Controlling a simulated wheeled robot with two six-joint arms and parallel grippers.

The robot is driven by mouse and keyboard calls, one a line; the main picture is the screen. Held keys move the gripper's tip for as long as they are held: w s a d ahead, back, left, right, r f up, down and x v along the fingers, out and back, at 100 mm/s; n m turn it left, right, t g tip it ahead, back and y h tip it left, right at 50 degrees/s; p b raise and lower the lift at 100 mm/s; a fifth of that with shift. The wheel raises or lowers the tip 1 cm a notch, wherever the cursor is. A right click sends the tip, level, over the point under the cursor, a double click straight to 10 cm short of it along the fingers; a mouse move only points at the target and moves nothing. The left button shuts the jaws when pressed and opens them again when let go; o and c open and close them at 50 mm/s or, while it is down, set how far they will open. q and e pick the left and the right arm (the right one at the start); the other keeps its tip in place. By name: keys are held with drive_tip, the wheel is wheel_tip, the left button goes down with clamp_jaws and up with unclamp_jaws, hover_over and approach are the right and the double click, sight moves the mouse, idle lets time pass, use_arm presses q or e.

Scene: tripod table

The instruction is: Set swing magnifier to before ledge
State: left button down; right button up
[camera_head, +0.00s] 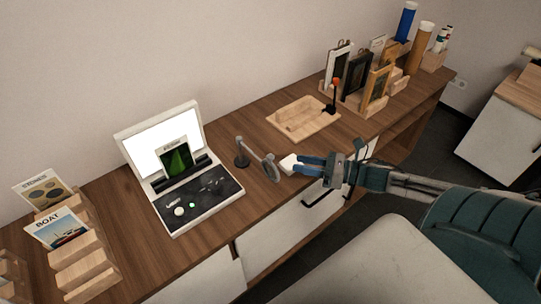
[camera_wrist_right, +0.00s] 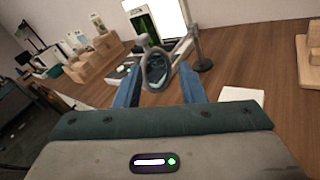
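The swing magnifier (camera_head: 241,155) stands on the wooden table, with a dark round base, a post and an arm. Its round lens ring (camera_head: 271,167) is at the arm's right end, away from the light box. The ledge (camera_head: 181,173) is the dark strip below the lit screen, with a green picture card on it. My right gripper (camera_head: 299,164) is open and empty, right of the ring. In the right wrist view the ring (camera_wrist_right: 157,68) shows between the open fingers (camera_wrist_right: 159,88), seemingly just beyond their tips. My left gripper is not in view.
A white block (camera_head: 288,162) lies by my right fingertips. The light box (camera_head: 207,205) has a control panel with knobs. A wooden tray (camera_head: 300,122) and framed pictures (camera_head: 357,75) stand farther back right. Card stands (camera_head: 85,265) are at the left. The table's front edge is close.

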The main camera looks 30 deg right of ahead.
sight(270, 156)
drive_tip(key=shift+w+a+r+n+g+y+b, duration=0.4)
drive_tip(key=shift+w+a+n+b, duration=0.45)
drive_tip(key=shift+w+a, duration=0.3)
drive_tip(key=shift+w+a+r+n+g+y+b, duration=0.2)
drive_tip(key=shift+w+a+r+n+y+b, duration=0.2)
drive_tip(key=shift+w+a+n+b, duration=0.65)
drive_tip(key=shift+w+a+r+n+g+y+b, duration=0.3)
drive_tip(key=shift+w+a+n+y+b, duration=0.2)
drive_tip(key=shift+w+a+n, duration=0.65)
drive_tip(key=shift+s+a+m, duration=0.25)
drive_tip(key=shift+m, duration=0.1)
clamp_jaws()
